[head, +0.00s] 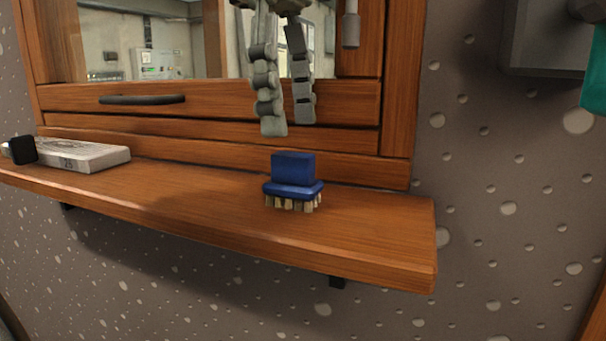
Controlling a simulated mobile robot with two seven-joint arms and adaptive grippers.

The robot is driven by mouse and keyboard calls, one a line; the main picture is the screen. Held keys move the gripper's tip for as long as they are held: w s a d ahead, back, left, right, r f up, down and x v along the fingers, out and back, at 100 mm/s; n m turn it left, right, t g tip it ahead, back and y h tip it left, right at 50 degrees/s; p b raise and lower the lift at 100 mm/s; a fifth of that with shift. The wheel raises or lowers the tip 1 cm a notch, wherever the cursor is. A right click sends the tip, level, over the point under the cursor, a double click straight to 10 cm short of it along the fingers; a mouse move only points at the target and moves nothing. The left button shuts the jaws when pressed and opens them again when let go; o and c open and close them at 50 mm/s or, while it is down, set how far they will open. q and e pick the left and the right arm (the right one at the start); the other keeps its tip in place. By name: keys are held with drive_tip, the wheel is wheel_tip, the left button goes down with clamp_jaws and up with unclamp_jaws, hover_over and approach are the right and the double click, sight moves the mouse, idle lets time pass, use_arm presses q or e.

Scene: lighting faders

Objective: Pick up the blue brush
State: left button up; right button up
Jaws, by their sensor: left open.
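The blue brush (293,181) stands upright on the wooden shelf (190,205), bristles down, with its block-shaped blue handle on top. My left gripper (288,128) hangs from the top of the head view with its fingers pointing down. It is open and empty, with its fingertips above the brush in the picture and apart from it. How far the gripper is from the brush in depth is hard to tell. My right gripper does not show clearly.
A pale grey box (85,155) and a small black object (23,150) lie at the shelf's left end. A wooden cabinet with a drawer (220,100) and dark handle (142,99) rises behind. The shelf between box and brush is clear.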

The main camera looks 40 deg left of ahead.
sight(291, 154)
use_arm(q)
drive_tip(key=f, duration=0.3)
drive_tip(key=s+d+f, duration=0.1)
drive_tip(key=f, duration=0.1)
drive_tip(key=shift+f, duration=0.65)
drive_tip(key=shift+w+f, duration=0.1)
drive_tip(key=c, duration=1.2)
drive_tip(key=shift+c, duration=0.3)
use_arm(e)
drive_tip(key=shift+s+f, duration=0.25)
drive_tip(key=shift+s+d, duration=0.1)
